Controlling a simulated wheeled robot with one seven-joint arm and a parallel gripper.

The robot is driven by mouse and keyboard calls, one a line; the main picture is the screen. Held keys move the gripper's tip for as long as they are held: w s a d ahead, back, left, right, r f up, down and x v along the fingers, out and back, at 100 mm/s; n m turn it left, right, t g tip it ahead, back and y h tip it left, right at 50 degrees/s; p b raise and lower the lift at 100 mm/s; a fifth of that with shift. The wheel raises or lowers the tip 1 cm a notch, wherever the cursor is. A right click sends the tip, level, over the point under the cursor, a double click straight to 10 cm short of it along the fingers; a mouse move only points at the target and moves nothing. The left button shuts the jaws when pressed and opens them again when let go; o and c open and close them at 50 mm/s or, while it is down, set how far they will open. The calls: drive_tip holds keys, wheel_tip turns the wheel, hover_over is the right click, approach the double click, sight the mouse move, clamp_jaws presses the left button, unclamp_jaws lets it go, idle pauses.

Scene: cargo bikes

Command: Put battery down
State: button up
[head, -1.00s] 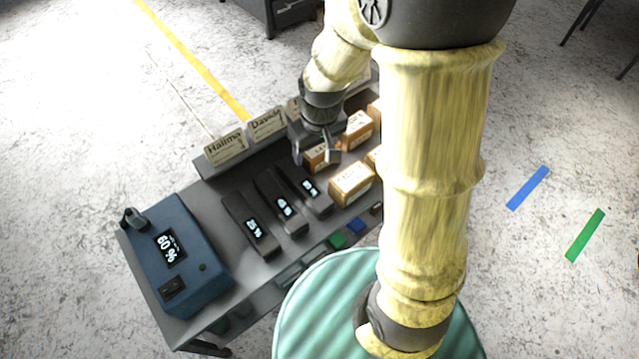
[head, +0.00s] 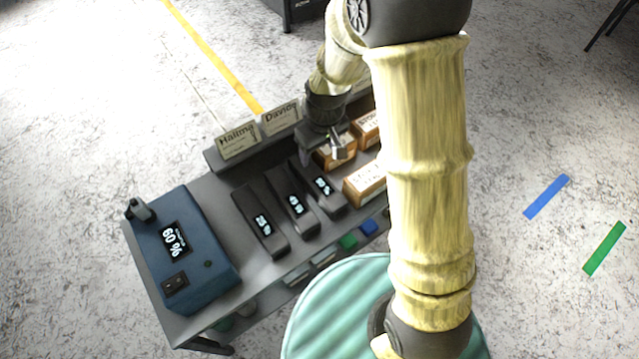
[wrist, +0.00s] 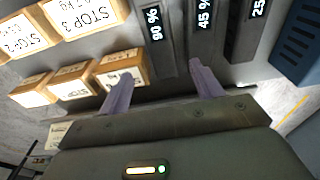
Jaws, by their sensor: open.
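Three dark, long batteries with lit displays lie side by side on the grey bench (head: 205,185). They are the 25 % battery (head: 263,226), the 45 % battery (head: 297,206) and the 90 % battery (head: 323,187), which also shows in the wrist view (wrist: 158,35). My gripper (head: 323,150) is open and empty above the back of the bench, near the back end of the 90 % battery. In the wrist view my two fingers (wrist: 160,75) are spread apart, one toward each side of that battery's end. I cannot tell how high they are above it.
Cardboard boxes (head: 367,182) with labels stand right of the batteries, one close to a finger. Name cards (head: 238,140) stand along the back edge. A blue unit (head: 182,250) reading 60 % fills the left end. My arm hides the bench's right part.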

drive_tip(key=b, duration=0.2)
approach(317, 178)
drive_tip(key=f, duration=0.5)
drive_tip(key=shift+w+a, duration=0.25)
drive_tip(key=shift+a, duration=0.15)
wheel_tip(317, 178, down, 5)
drive_tip(key=shift+w+f+b, duration=0.15)
drive_tip(key=shift+b, duration=1.1)
clamp_jaws()
